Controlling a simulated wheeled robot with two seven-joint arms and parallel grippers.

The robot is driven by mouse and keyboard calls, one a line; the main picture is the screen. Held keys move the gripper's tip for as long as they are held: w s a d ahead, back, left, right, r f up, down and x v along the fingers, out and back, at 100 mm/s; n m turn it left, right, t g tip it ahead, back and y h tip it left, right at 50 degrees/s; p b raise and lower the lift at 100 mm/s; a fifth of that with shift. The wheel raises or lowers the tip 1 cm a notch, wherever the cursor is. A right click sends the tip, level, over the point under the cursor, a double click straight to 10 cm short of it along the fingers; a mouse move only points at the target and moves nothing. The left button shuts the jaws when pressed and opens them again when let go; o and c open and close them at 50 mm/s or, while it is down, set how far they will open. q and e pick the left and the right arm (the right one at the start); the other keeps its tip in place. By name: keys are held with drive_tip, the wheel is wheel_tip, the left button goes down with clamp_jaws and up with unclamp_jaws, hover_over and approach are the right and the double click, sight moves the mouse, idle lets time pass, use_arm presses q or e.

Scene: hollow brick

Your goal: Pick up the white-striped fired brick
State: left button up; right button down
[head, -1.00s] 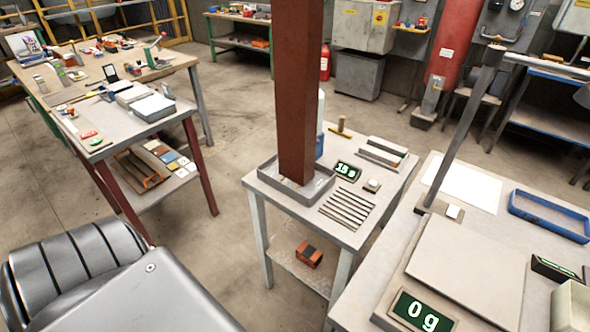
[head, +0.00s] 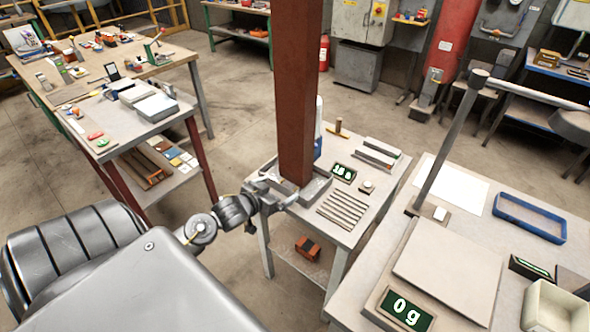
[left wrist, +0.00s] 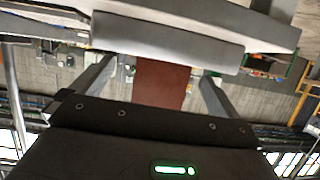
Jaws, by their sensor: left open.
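I cannot make out a brick with clear white stripes. An orange-brown block with a dark patch (head: 308,249) lies on the lower shelf of the middle table; its markings are too small to tell. My left gripper (head: 284,193) is at the left edge of that table, beside the tray around the column. It is above the block's level and apart from it. In the left wrist view its two fingers stand apart, with the red-brown column (left wrist: 161,84) showing between them and nothing held. My right gripper is not in view.
Thin bars, a small display and long blocks (head: 376,153) lie there. A scale (head: 448,262) and blue tray (head: 528,222) are on the right table.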

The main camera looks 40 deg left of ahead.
sight(290, 170)
use_arm(q)
drive_tip(key=r, duration=0.1)
drive_tip(key=w+a+r+t, duration=0.1)
drive_tip(key=shift+w+a+r+h, duration=0.15)
drive_tip(key=shift+w+r+h, duration=0.1)
drive_tip(key=shift+r+h, duration=0.05)
drive_tip(key=x, duration=0.5)
drive_tip(key=shift+w+f, duration=0.15)
drive_tip(key=shift+w, duration=0.1)
drive_tip(key=shift+w+p, duration=0.15)
drive_tip(key=shift+p, duration=0.2)
drive_tip(key=p+x, duration=0.1)
drive_tip(key=x, duration=0.3)
drive_tip(key=shift+w+a+f, duration=0.1)
drive_tip(key=shift+w+a, duration=0.1)
drive_tip(key=shift+w, duration=0.1)
drive_tip(key=shift+w+f, duration=0.1)
drive_tip(key=shift+w, duration=0.05)
drive_tip(key=c, duration=0.8)
drive_tip(key=shift+c, duration=1.1)
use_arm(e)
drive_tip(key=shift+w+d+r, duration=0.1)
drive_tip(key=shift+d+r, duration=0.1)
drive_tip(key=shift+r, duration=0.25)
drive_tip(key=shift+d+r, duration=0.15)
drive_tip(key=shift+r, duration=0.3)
use_arm(q)
drive_tip(key=shift+r, duration=0.2)
